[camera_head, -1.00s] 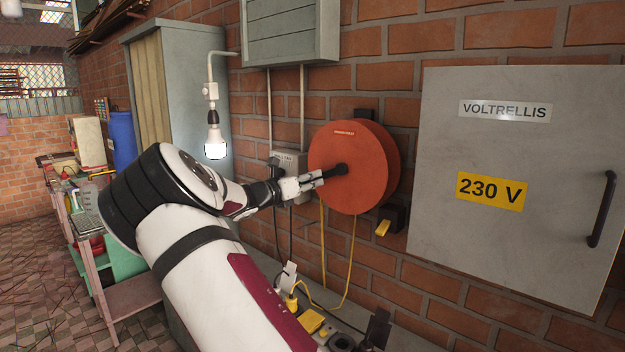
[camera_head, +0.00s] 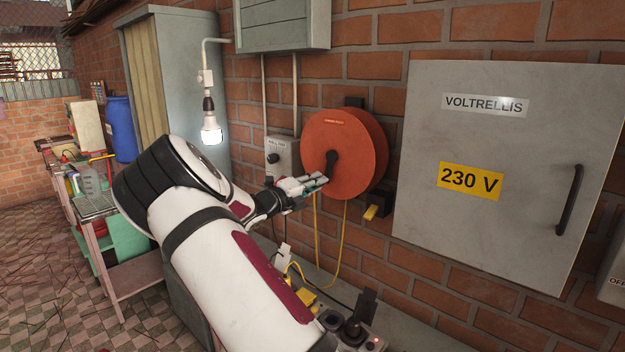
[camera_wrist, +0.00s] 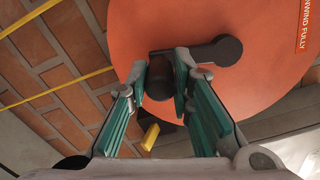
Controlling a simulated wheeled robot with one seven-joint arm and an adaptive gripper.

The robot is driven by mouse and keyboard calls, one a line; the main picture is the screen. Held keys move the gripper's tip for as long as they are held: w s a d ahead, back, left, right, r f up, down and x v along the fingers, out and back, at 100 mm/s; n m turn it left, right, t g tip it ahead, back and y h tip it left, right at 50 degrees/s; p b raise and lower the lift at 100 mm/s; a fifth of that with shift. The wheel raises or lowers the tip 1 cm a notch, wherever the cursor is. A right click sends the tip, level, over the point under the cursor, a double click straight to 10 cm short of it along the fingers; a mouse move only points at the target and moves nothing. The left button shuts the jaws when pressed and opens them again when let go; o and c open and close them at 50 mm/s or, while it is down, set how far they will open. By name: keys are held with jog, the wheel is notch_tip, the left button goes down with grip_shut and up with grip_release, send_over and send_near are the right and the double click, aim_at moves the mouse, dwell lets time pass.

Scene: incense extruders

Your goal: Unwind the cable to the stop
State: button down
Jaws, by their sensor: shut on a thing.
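The orange cable reel (camera_head: 365,160) is mounted on the brick wall. Its black crank (camera_head: 331,158) points down and slightly left from the hub. My gripper (camera_head: 320,181) is at the crank's lower end. In the wrist view, my gripper (camera_wrist: 160,80) has its green-padded fingers on either side of the round black crank knob (camera_wrist: 160,86), shut on it. The reel's face (camera_wrist: 240,85) there carries a label reading "UNWIND FULLY" (camera_wrist: 303,25). Yellow cable (camera_head: 316,230) hangs below the reel. How much cable remains wound is hidden.
A yellow tab (camera_head: 371,212) sticks out from a black box below right of the reel. A grey switch box (camera_head: 282,158) is close left of the reel. A grey 230 V cabinet (camera_head: 500,220) stands right. Plugs and sockets (camera_head: 305,298) lie below.

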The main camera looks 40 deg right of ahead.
jog(key=shift+s+d+f+n, duration=0.1)
jog(key=shift+s+n, duration=0.65)
jog(key=shift+n, duration=0.45)
jog(key=c, duration=1.4)
grip_release()
jog(key=a, duration=0.4)
jog(key=s+a, duration=0.1)
jog(key=a, duration=0.7)
jog(key=shift+s, duration=0.35)
jog(key=shift+d, duration=0.1)
